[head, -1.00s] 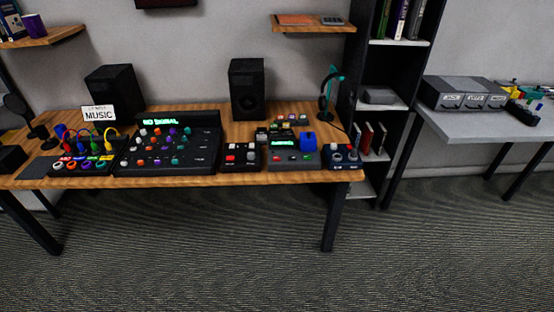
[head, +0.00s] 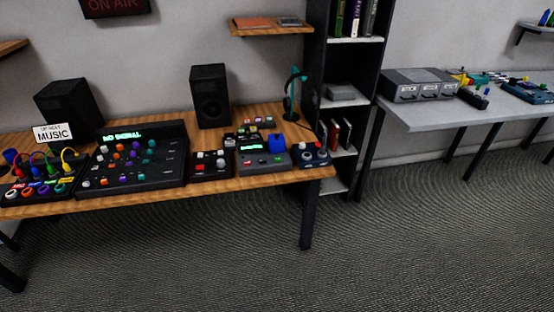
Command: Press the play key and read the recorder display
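A dark grey device with a small lit green display (head: 249,149) sits near the right end of the wooden desk; it looks like the recorder. The display text is too small to read. A small green key (head: 277,161) and a small red key (head: 249,163) show on its front, and a blue block (head: 276,143) stands at its back right. I cannot tell which key is play. My gripper is not in view.
A mixer (head: 136,158) with a "NO SIGNAL" screen, a red-and-white-button box (head: 211,164) and a knob box (head: 312,154) flank the device. A black shelf (head: 317,60) and grey table (head: 430,108) stand right. The carpet (head: 400,240) in front is clear.

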